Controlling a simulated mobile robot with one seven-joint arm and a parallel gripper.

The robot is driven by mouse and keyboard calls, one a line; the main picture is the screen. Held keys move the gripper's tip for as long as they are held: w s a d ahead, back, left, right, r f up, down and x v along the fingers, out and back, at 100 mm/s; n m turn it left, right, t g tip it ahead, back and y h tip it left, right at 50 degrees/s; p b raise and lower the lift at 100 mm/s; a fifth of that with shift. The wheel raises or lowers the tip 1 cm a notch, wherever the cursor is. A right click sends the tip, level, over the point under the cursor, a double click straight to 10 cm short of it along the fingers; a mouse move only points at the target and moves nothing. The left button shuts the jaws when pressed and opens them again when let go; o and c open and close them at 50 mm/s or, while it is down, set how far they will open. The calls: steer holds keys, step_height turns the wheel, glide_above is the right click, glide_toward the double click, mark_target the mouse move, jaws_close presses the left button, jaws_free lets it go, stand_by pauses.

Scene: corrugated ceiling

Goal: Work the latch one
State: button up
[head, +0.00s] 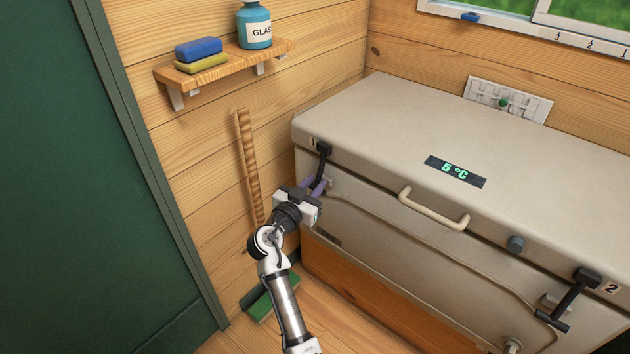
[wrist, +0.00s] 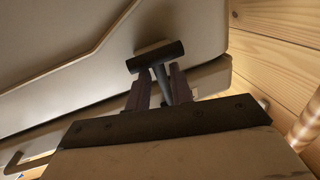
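Latch one is a black lever (head: 322,165) at the left front corner of the beige chest, beside the number 1. It hangs down from the lid edge. In the wrist view its black crossbar (wrist: 155,56) lies just beyond my fingertips, and its stem (wrist: 161,84) runs between the two fingers. My gripper (head: 316,184), with purplish fingers, is at the lower end of this lever in the head view. In the wrist view my gripper (wrist: 160,88) is open around the stem, with a gap on the left side; contact on the right cannot be told.
A second black latch (head: 568,300), marked 2, is at the right of the chest. A cream handle (head: 434,210) is between them, and a display (head: 455,171) reads 5 °C. A broom (head: 250,165) leans close on the left, below a wooden shelf (head: 225,66).

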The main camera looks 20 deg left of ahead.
steer(key=shift+w, duration=0.5)
jaws_close()
steer(key=shift+s+r, duration=0.1)
